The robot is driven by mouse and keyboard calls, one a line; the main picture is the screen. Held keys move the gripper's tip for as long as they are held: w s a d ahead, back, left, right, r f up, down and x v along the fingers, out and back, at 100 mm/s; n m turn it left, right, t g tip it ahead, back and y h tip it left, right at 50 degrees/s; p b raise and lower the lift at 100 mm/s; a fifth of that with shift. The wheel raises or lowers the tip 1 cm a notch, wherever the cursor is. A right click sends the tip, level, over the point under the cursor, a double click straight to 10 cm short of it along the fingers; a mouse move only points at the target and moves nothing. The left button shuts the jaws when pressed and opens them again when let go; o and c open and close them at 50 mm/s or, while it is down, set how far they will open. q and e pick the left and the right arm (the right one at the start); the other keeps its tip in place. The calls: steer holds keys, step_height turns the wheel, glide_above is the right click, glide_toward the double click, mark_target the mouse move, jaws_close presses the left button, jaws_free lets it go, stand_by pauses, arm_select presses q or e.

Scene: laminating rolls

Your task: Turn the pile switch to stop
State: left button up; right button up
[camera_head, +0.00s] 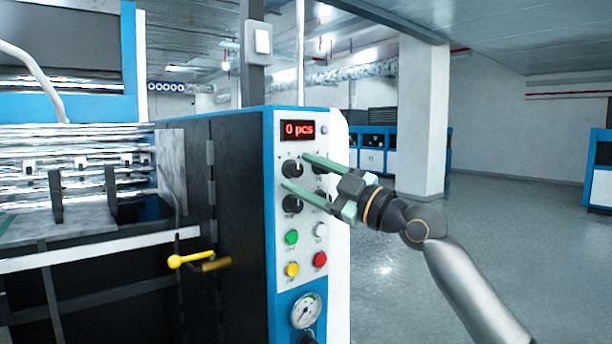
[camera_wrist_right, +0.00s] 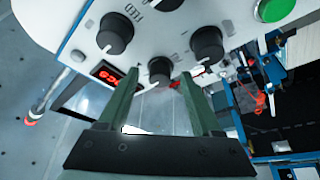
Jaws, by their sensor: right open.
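The control panel (camera_head: 305,218) faces me in the head view, with a group of black rotary knobs below its red display. The upper left knob (camera_head: 292,169) and lower left knob (camera_head: 292,204) show clearly; the right-hand knobs are partly hidden by my gripper. I cannot read which one is the pile switch. My right gripper (camera_head: 294,171) is open, its green fingers pointing at the panel. In the right wrist view, one black knob (camera_wrist_right: 160,71) appears between the fingertips (camera_wrist_right: 160,84); contact cannot be told. Another knob (camera_wrist_right: 115,34) there is labelled FEED. My left gripper is out of view.
Below the knobs are a green button (camera_head: 291,237), a yellow button (camera_head: 292,269), a red button (camera_head: 320,259) and a gauge (camera_head: 306,310). A yellow handle (camera_head: 190,258) sticks out at the left. Open floor (camera_head: 400,270) lies right of the panel.

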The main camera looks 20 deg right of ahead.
arm_select(q)
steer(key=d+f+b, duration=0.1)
steer(key=b, duration=0.1)
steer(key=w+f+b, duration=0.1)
steer(key=b, duration=0.1)
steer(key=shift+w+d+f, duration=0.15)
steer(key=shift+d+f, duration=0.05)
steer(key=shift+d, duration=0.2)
arm_select(e)
steer(key=v, duration=1.2)
steer(key=shift+s+d, duration=0.2)
